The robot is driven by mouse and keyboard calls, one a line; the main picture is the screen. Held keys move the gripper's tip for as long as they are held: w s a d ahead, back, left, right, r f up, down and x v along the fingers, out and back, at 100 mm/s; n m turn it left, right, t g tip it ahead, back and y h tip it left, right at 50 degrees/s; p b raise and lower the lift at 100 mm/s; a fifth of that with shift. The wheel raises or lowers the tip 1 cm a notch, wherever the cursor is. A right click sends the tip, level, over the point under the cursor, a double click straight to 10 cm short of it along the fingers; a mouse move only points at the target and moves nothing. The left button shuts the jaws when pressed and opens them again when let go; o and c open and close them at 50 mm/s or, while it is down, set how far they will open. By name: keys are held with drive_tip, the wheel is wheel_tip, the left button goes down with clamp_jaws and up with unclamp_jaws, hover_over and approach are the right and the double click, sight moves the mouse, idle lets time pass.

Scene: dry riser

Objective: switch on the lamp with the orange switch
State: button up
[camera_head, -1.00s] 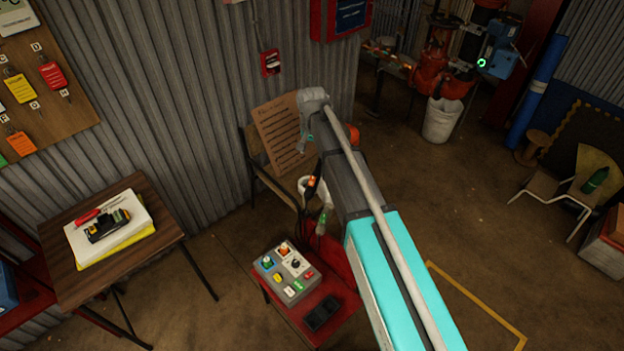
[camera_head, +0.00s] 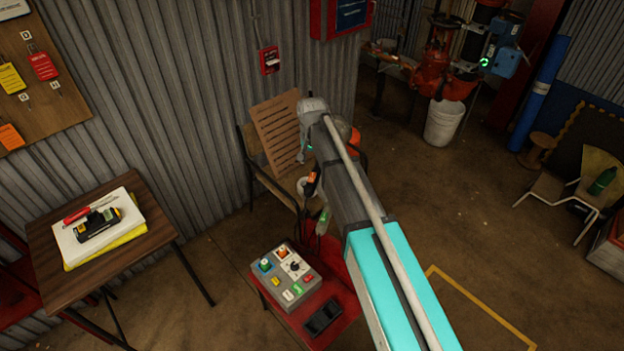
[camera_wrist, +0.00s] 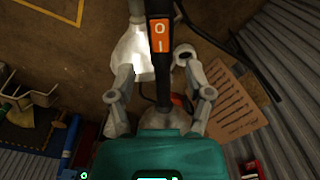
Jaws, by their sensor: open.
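The orange switch (camera_wrist: 160,36) is a rocker marked O and I in a black housing, at the top middle of the wrist view. It also shows as a small orange spot in the head view (camera_head: 311,178), near the chair. A black cord runs by it. A white shade-like part (camera_wrist: 131,52), perhaps the lamp, lies behind it; I cannot tell whether it is lit. My gripper (camera_wrist: 159,68) is open and empty, its fingers spread on either side below the switch in the picture. In the head view my arm hides much of the gripper.
A grey control box (camera_head: 286,276) with coloured buttons stands on a red surface (camera_head: 340,297) below the switch. A wooden table (camera_head: 150,242) is at left. Open floor lies at right, with a white bucket (camera_head: 444,122) farther back.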

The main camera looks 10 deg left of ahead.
sight(312, 177)
drive_tip(key=shift+f+b, duration=2.9)
drive_tip(key=shift+f, duration=0.3)
clamp_jaws()
